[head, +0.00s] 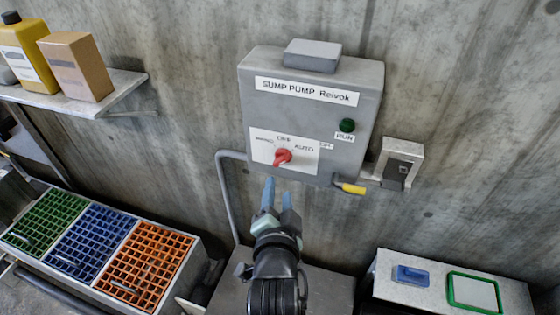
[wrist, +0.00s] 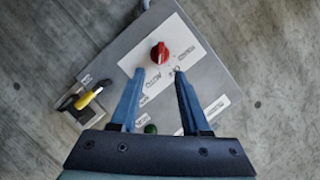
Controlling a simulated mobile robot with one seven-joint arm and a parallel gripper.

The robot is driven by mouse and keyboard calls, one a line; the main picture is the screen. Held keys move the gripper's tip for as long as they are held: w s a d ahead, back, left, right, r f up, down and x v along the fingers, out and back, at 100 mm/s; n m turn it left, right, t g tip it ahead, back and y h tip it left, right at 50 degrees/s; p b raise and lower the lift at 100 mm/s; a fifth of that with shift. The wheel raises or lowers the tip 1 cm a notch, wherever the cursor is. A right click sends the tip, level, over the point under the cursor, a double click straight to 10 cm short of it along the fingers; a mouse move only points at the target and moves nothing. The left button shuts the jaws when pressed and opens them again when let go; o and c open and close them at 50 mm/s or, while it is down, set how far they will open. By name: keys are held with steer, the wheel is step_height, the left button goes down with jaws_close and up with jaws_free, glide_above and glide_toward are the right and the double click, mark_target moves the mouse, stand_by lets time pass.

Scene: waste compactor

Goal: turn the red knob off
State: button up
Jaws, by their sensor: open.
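The red knob (head: 282,157) sits on a white label plate at the lower left of the grey sump pump box (head: 300,125). Printed words stand around it; I read OFF above it and AUTO to its right. Its pointer direction is too small to tell surely. In the wrist view the knob (wrist: 159,52) lies just beyond and between the fingertips. My gripper (head: 278,190) is open and empty, with blue fingers, below the knob in the head view. It appears apart from the knob.
A green RUN light (head: 347,125) is on the box's right side. A yellow-ended lead (head: 352,188) and a wall socket (head: 400,165) are at the right. A shelf (head: 75,98) is at upper left, colored grid bins (head: 146,262) at lower left, a white-topped cabinet (head: 430,291) at lower right.

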mark_target(280, 164)
steer(key=p+x, duration=0.2)
steer(key=x, duration=0.8)
steer(key=shift+w, duration=0.2)
jaws_close()
